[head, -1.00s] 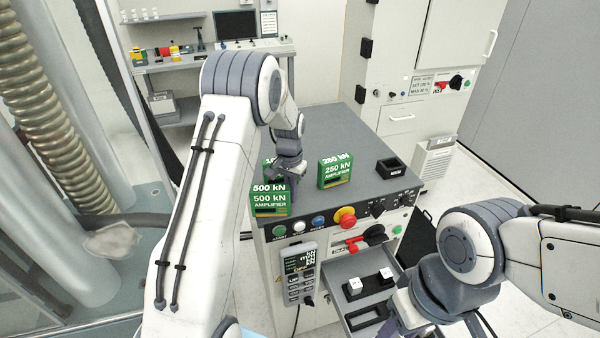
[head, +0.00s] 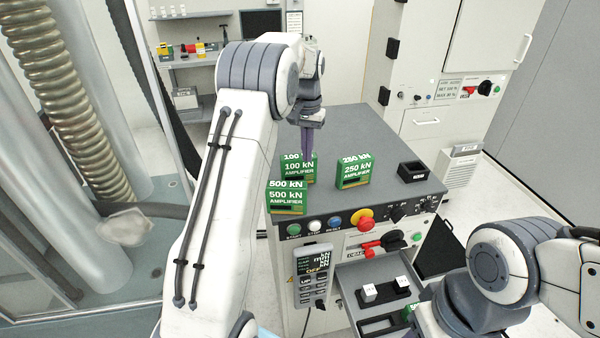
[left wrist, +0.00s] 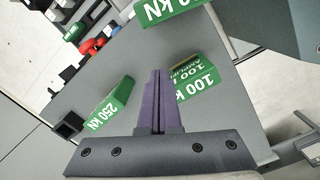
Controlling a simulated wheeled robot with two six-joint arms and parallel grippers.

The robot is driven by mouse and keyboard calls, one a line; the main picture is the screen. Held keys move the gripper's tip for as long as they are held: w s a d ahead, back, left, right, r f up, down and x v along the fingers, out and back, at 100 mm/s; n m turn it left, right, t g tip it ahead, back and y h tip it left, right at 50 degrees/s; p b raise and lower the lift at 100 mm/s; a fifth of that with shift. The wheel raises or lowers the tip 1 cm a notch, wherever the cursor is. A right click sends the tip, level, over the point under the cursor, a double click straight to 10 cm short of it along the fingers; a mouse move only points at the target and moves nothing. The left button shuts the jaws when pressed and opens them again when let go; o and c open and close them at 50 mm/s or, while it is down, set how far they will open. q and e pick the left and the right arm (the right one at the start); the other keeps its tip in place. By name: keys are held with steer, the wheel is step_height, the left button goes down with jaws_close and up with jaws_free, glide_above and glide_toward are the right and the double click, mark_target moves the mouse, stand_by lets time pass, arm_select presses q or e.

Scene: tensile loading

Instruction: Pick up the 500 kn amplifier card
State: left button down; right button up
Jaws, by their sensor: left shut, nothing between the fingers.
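The 500 kN amplifier card (head: 287,198) is a green box with white lettering, upright at the front left of the grey cabinet top. A green card with a cut-off label, likely the same one, shows at the top of the left wrist view (left wrist: 172,8). My left gripper (head: 306,150) is shut and empty, its purple fingers pointing down behind the 500 kN card, over the 100 kN card (head: 299,167). In the left wrist view the shut fingers (left wrist: 158,85) lie between the 100 kN and 250 kN cards. My right gripper's fingers are not visible.
The 250 kN card (head: 353,171) stands right of the 100 kN card. A black holder (head: 412,171) sits at the cabinet's right. Buttons and a red knob (head: 362,219) line the front edge, above a pendant (head: 315,266) and an open drawer (head: 385,277).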

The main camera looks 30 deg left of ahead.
mark_target(282, 181)
arm_select(q)
steer(key=s+a+n+g+h, duration=0.2)
steer(key=a+n, duration=0.6)
steer(key=a, duration=0.1)
steer(key=p+x, duration=0.1)
steer(key=x, duration=0.8)
steer(key=shift+w, duration=0.2)
steer(key=shift+s+d+p, duration=0.8)
steer(key=shift+s+d, duration=0.1)
steer(key=shift+d, duration=0.1)
steer(key=shift+s+d, duration=0.4)
steer(key=shift+f, duration=0.15)
